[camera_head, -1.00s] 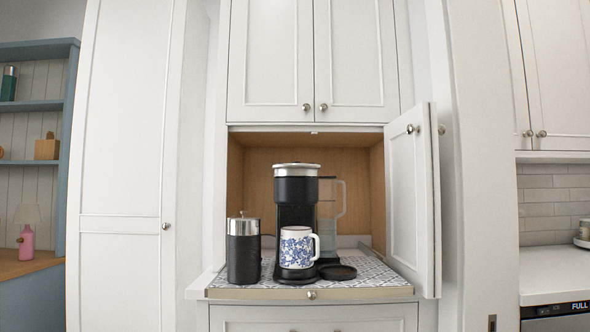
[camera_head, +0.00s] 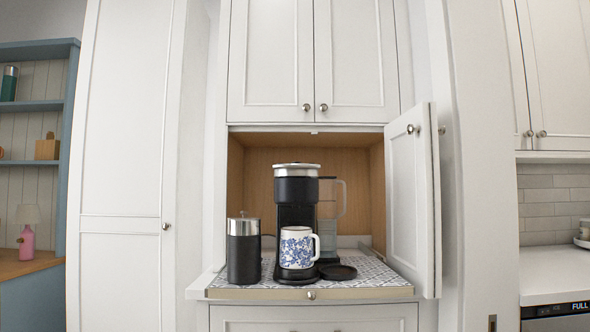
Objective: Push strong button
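A black coffee maker with a silver top (camera_head: 297,188) stands on a patterned pull-out shelf (camera_head: 366,267) inside an open cabinet nook. Its clear water tank (camera_head: 340,197) is at its right side. A white mug with a blue floral pattern (camera_head: 297,250) stands on the machine's base, with its handle to the right. The strong button cannot be made out on the machine at this size. Neither of my grippers is in view.
A black and silver canister (camera_head: 243,250) stands left of the machine, and a dark round lid (camera_head: 338,272) lies to its right. An open cabinet door (camera_head: 410,200) juts forward on the right. A counter (camera_head: 555,270) is at the far right.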

